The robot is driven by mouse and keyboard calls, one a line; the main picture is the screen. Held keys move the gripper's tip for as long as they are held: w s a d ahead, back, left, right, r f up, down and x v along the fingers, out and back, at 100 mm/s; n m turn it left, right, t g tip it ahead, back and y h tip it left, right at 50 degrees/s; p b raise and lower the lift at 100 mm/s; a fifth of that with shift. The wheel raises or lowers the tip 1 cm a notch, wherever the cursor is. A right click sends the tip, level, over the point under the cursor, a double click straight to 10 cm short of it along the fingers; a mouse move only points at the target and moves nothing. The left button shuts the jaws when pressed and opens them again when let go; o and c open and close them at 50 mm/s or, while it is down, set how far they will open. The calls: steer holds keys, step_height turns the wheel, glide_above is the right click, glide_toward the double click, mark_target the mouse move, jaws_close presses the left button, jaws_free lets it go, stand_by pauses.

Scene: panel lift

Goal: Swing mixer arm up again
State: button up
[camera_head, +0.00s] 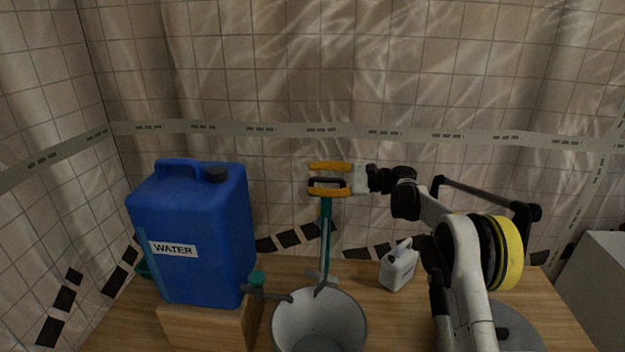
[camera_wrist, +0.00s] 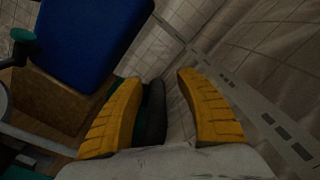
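The mixer arm appears to be the upright teal bar (camera_head: 326,235) behind the grey bucket (camera_head: 283,312), with a dark handle at its top; its lower end is by the bucket's back rim. My gripper (camera_head: 328,180) is level with that top end, reaching in from the right. Its two yellow fingers are spread, one above the other, with the dark handle between them, nearer the lower finger. In the wrist view, the dark handle (camera_wrist: 153,112) lies between the fingers, close beside the left one, with a clear gap to the right one. Whether it touches is not clear.
A blue water canister (camera_head: 196,240) stands on a wooden block (camera_head: 205,325) at left, its tap (camera_head: 266,292) pointing to the bucket. A small white jug (camera_head: 398,267) stands right of the bucket. A black bar (camera_head: 488,195) shows behind my arm. The tiled wall is close behind.

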steer(key=shift+w+d, duration=0.1)
steer(key=d, duration=1.1)
steer(key=shift+s+d, duration=0.35)
steer(key=shift+d, duration=0.05)
steer(key=shift+r, duration=0.1)
steer(key=s+r+n+t+h, duration=0.1)
steer(key=s+r+t+h, duration=0.15)
steer(key=s+h, duration=0.45)
steer(key=s+r+n+t+h, duration=0.15)
steer(key=s+r, duration=0.25)
steer(key=s, duration=0.7)
steer(key=s+d+f+n+h, duration=0.2)
steer(key=s+d+f+h, duration=0.1)
steer(key=s, duration=0.5)
steer(key=s+d+f+n+t+h, duration=0.1)
steer(key=s+d+f+n+h, duration=0.1)
steer(key=s, duration=0.7)
steer(key=s+d+f+n+t+h, duration=0.1)
steer(key=s+d+f+h, duration=0.3)
steer(key=s, duration=0.4)
steer(key=d+f+n, duration=0.1)
steer(key=d, duration=0.1)
steer(key=shift+s+d, duration=0.3)
